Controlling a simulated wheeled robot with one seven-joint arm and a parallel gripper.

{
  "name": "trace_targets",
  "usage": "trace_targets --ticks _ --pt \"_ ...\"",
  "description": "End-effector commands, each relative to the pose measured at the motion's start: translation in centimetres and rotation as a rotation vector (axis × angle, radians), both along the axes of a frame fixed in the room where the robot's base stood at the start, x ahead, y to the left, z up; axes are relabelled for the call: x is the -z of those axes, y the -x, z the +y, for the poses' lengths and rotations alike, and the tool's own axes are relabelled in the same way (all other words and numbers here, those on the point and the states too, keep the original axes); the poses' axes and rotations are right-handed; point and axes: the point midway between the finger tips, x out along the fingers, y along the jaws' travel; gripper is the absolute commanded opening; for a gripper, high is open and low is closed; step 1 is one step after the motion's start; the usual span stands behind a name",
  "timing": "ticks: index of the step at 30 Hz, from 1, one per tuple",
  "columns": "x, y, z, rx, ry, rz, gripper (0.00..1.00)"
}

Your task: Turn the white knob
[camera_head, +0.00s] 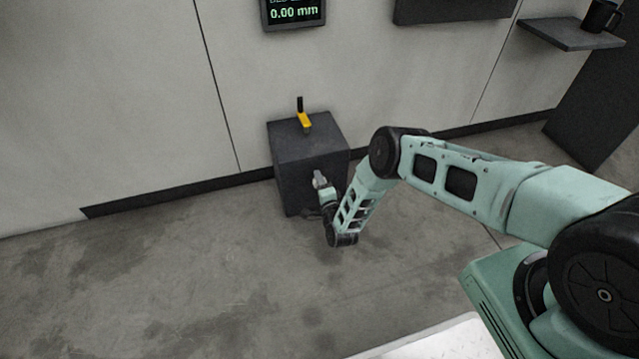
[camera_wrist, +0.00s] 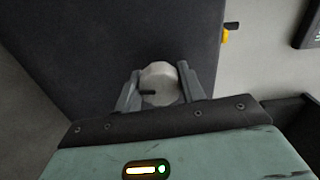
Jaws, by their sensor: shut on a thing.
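The white knob (camera_wrist: 160,82) is a pale, roundish knob with a dark mark on its face, on the side of a dark grey box (camera_wrist: 115,40). In the wrist view my gripper (camera_wrist: 161,88) has one finger on each side of the knob and is shut on it. In the head view the box (camera_head: 300,170) stands against the wall, and my gripper (camera_head: 319,180) is at its front face. The knob is too small and hidden by the gripper to make out there.
A yellow lever with a black handle (camera_head: 304,121) sits on top of the box. A display reading 0.00 mm (camera_head: 293,12) hangs on the wall above. A shelf (camera_head: 570,34) with a black mug (camera_head: 601,16) is at the upper right. The floor left of the box is clear.

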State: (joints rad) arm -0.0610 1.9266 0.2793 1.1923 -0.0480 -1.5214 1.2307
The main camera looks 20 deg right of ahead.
Motion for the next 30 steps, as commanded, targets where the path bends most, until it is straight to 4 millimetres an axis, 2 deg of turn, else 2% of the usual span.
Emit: trace_targets --ticks 9,23,24,25,30 --pt "0.01 0.00 -0.01 0.000 -0.089 0.001 0.17" --pt "0.03 0.02 0.00 -0.001 -0.098 0.001 0.17" --pt "0.03 0.02 0.00 -0.001 -0.098 0.001 0.51" --pt "0.03 0.03 0.01 -0.001 -0.098 0.001 0.59" --pt "0.03 0.03 0.00 -0.001 -0.098 0.001 0.61"
